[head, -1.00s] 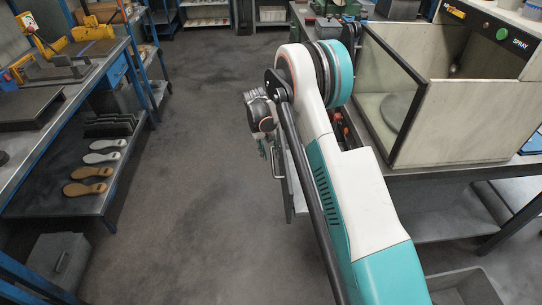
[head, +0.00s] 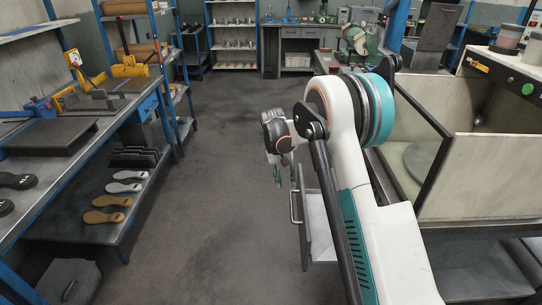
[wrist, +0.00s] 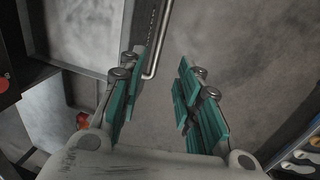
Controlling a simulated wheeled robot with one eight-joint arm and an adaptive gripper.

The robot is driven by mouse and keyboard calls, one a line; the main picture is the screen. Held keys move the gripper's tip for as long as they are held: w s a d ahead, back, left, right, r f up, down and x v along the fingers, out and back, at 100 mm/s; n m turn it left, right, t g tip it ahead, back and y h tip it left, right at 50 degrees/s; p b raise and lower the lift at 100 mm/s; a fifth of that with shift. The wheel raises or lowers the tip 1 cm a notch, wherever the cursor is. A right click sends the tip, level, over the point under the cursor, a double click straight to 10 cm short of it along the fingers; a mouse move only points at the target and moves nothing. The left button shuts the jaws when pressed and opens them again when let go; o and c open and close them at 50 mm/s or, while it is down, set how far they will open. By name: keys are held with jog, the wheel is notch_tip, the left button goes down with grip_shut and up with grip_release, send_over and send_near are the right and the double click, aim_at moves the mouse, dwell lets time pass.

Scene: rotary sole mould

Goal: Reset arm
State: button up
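My arm reaches up the right half of the head view and bends over at its top joint. My gripper (head: 277,174) hangs from it at mid-picture, pointing down beside an open metal door or drawer with a handle (head: 296,207). In the wrist view my gripper (wrist: 160,82) has its two teal-padded fingers spread apart. Nothing is between them, only the grey floor beyond. The handle (wrist: 158,40) also shows there, past the left finger. Whether the gripper touches the door cannot be told.
A spray booth (head: 482,165) with a glass side stands close on the right. A workbench (head: 75,170) on the left carries a dark slab (head: 48,137), with brown soles (head: 108,209) and white soles (head: 125,181) on its lower shelf. A grey bin (head: 68,282) sits below. The aisle floor (head: 200,200) is clear.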

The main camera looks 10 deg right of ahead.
jog(key=shift+r, duration=0.1)
jog(key=s+a+r+n+t+y, duration=0.1)
jog(key=s+r+t, duration=0.1)
jog(key=s+r, duration=0.75)
jog(key=s+r+n+t, duration=0.1)
jog(key=s+r, duration=0.6)
jog(key=r, duration=0.5)
jog(key=s+a+t+y, duration=0.1)
jog(key=s+t, duration=0.3)
jog(key=s, duration=1.8)
jog(key=shift+s+a+r+n+t, duration=0.2)
jog(key=shift+s+a+n+t, duration=0.15)
jog(key=shift+a+n, duration=0.1)
